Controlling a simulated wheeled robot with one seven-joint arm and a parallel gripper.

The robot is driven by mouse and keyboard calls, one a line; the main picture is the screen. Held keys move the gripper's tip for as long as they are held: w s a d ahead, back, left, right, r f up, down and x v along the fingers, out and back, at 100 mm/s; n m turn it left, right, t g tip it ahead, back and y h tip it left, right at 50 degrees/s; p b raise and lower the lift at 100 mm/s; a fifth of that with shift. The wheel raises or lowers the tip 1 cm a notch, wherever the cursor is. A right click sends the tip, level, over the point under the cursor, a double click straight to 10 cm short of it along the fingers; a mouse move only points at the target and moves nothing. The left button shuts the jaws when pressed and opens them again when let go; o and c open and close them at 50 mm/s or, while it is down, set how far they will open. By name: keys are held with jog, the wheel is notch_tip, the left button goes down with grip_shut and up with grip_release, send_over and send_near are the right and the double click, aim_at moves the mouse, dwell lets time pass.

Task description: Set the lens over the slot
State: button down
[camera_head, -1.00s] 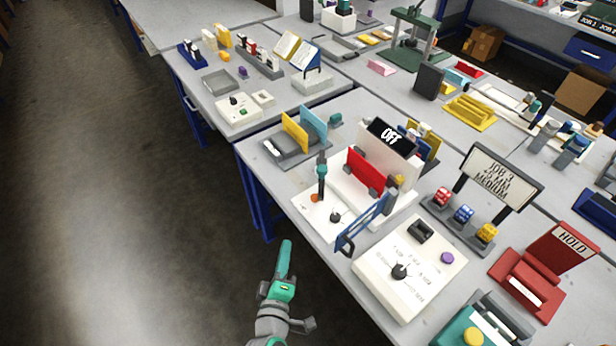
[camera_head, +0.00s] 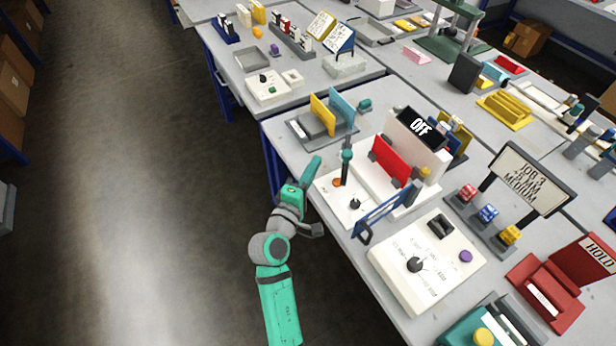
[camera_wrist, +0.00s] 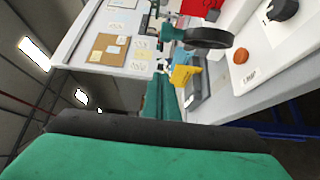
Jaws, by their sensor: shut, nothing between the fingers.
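A teal and dark post (camera_head: 346,167) stands on a white base plate (camera_head: 329,204) with an orange button and a black knob. In the wrist view a dark round head (camera_wrist: 207,38) on a teal stem is seen nearly edge-on above an orange button; it looks like the lens, but I cannot be sure. My gripper (camera_head: 316,162) is shut and empty, left of the post and apart from it, by the bench's front edge. In the wrist view a teal finger (camera_wrist: 160,98) points towards the bench. I cannot make out the slot clearly.
A white unit with an OFF display (camera_head: 421,127) and a red panel (camera_head: 390,160) stands right of the post. A blue frame (camera_head: 382,214) and a white control box (camera_head: 425,262) are nearer. A yellow plate (camera_head: 322,115) stands behind. Open floor lies left.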

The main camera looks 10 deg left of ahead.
aim_at(347, 154)
jog(key=shift+w+d, duration=0.45)
jog(key=shift+d, duration=0.35)
jog(key=shift+w+d, duration=0.4)
jog(key=shift+d, duration=0.45)
jog(key=shift+w+d, duration=0.45)
jog(key=shift+d, duration=0.35)
